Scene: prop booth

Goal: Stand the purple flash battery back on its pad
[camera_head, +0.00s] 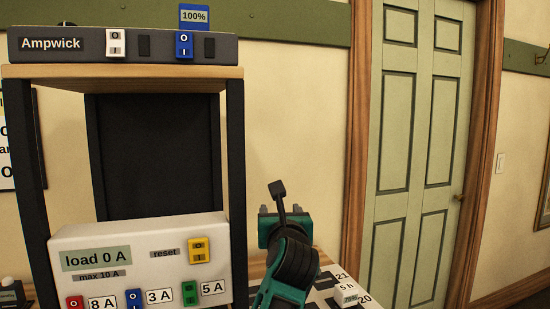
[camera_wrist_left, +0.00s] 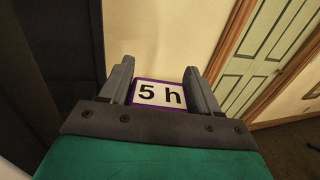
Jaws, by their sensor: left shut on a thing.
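The purple flash battery (camera_wrist_left: 136,92) shows in the left wrist view as a purple-edged block with a white "5 h" face. My left gripper (camera_wrist_left: 160,88) is shut on it, with one grey finger on each side. Numbered spots marked 21 and 20 show on the surface at the lower right, partly hidden behind my arm. I cannot tell which pad is the battery's. My right gripper is not in view.
A green door (camera_head: 417,130) is behind.

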